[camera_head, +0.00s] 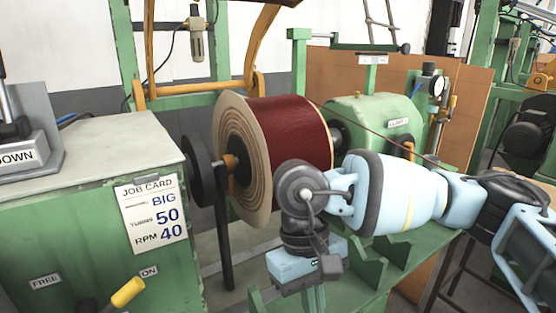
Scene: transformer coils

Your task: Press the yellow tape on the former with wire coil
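The former with wire coil (290,130) is a drum wound with dark red wire between round tan flanges, held on a horizontal shaft at the centre. A thin dark red wire runs from its top toward the right. I cannot make out yellow tape on the winding. My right arm comes in from the right, across the lower front of the coil. My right gripper (306,265) points down in front of the coil's lower right; its fingers are not clear, and nothing is plainly seen in it. My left gripper is not in view.
A green cabinet (75,215) with a job card (152,212) and a yellow-ended lever (128,292) stands at left. A black disc (199,170) sits on the shaft beside the coil. A green housing (372,120) is behind. Green bench brackets (372,270) lie below my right arm.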

